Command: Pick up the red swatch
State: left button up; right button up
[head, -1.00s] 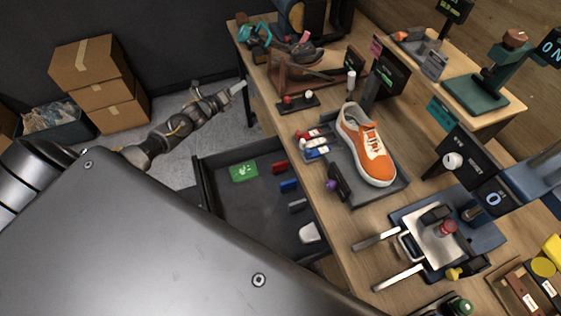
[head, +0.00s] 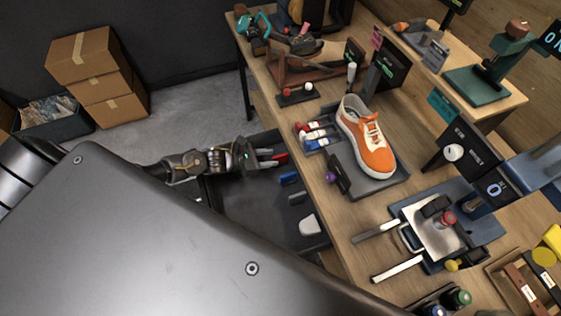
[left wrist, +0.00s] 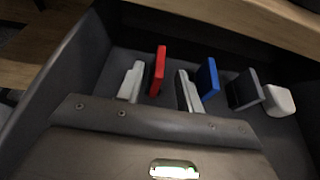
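The red swatch (left wrist: 158,70) stands upright in the dark drawer, between the two fingers of my left gripper (left wrist: 159,88) in the left wrist view. The fingers are apart, with a visible gap to the swatch on either side. My right gripper does not show in either view.
A blue swatch (left wrist: 208,78) stands just right of the gripper's right finger. A dark grey swatch (left wrist: 245,89) and a white block (left wrist: 279,101) follow further right. The drawer (head: 236,212) lies beside the wooden table, which carries an orange sneaker (head: 367,140).

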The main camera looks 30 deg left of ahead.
aim_at(283, 158)
pick_arm(q)
jog(key=shift+x, duration=1.05)
jog(key=b+x, duration=0.1)
jog(key=x, duration=0.1)
jog(key=f+b+x, duration=0.1)
jog(key=x, duration=0.1)
jog(key=shift+w+d+f, duration=0.1)
jog(key=shift+w+d, duration=0.1)
jog(key=shift+w, duration=0.1)
grip_shut()
